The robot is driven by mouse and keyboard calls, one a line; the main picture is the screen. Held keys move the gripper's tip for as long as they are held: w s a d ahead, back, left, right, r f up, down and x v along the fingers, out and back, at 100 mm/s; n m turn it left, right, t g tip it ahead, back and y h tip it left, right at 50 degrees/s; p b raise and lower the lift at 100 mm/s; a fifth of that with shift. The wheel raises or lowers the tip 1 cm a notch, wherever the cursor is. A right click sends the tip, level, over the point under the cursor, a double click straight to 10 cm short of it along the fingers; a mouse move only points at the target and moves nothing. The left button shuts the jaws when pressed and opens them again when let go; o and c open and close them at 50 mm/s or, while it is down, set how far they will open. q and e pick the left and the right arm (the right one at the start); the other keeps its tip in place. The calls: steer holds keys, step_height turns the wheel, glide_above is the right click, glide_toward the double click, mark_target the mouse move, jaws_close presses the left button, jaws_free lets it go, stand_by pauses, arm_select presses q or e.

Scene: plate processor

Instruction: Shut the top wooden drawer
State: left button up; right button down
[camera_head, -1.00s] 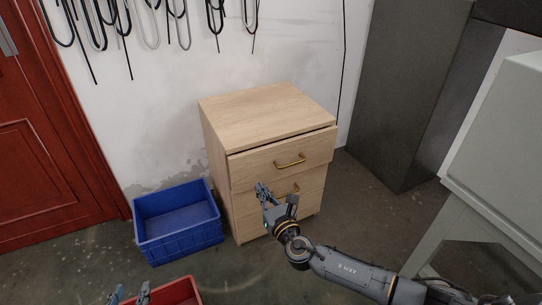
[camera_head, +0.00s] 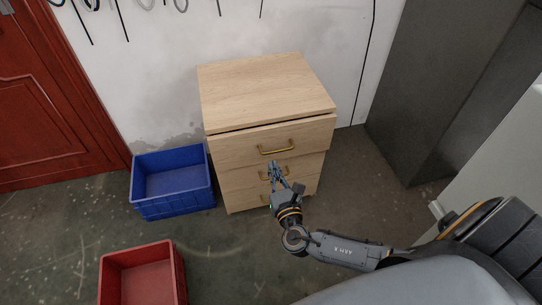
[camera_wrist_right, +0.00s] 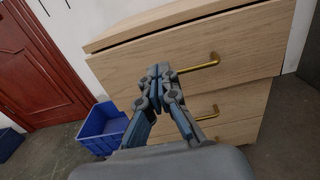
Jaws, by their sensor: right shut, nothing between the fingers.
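The wooden cabinet (camera_head: 262,90) stands against the wall with several drawers, each with a brass handle. Its top drawer (camera_head: 240,148) sticks out a little, with a dark gap under the cabinet top; the drawers below look flush. The top drawer's front (camera_wrist_right: 245,50) and brass handle (camera_wrist_right: 200,66) also show in the right wrist view. My right gripper (camera_head: 274,165) is shut and empty, just in front of the drawer fronts, below the top handle (camera_head: 275,149). In the right wrist view its fingertips (camera_wrist_right: 160,72) lie over the top drawer's front; I cannot tell whether they touch it. My left gripper is out of view.
A blue crate (camera_head: 172,205) stands on the floor left of the cabinet. A red crate (camera_head: 140,250) is at the front left. A dark grey cabinet (camera_head: 440,80) stands to the right. The floor between the crates and the drawers is clear.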

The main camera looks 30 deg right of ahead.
steer(key=b, duration=0.2)
glide_toward(263, 132)
steer(key=w, duration=0.4)
steer(key=shift+w+d+f, duration=0.15)
steer(key=shift+w+d, duration=0.1)
steer(key=shift+w, duration=0.2)
steer(key=shift+w+d+f, duration=0.1)
steer(key=shift+w+d, duration=0.2)
steer(key=shift+w, duration=0.15)
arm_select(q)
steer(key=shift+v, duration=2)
arm_select(e)
steer(key=shift+w+d, duration=0.1)
steer(key=shift+w, duration=0.45)
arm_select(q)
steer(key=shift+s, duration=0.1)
arm_select(e)
steer(key=shift+b+x, duration=0.7)
steer(key=shift+x, duration=0.5)
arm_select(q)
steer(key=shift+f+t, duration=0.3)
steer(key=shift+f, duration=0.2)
arm_select(e)
steer(key=shift+d+r, duration=0.15)
steer(key=shift+r, duration=0.15)
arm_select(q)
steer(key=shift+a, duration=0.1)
